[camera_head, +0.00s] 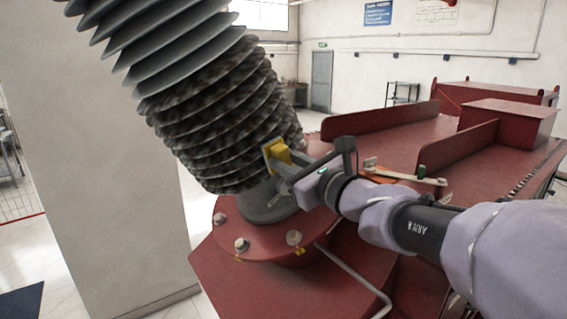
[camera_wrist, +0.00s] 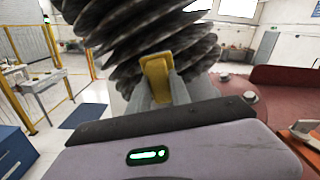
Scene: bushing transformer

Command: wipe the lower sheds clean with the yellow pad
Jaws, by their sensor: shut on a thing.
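The bushing rises from a round red flange and leans to the upper left in the head view. Its lower sheds (camera_head: 225,125) are mottled with dark brown dirt, and its upper sheds (camera_head: 165,35) are clean grey. My gripper (camera_head: 279,160) is shut on the yellow pad (camera_head: 273,152), at the right side of the lowest sheds. In the wrist view the pad (camera_wrist: 156,75) stands upright between the fingers, in front of the dirty sheds (camera_wrist: 130,30). I cannot tell whether the pad touches them.
The red flange (camera_head: 275,240) carries several bolts around the bushing's base. A bent grey pipe (camera_head: 355,275) runs in front. On the red tank top lies an orange-and-grey item (camera_head: 400,174) beside my arm. A pale pillar (camera_head: 95,150) stands at left.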

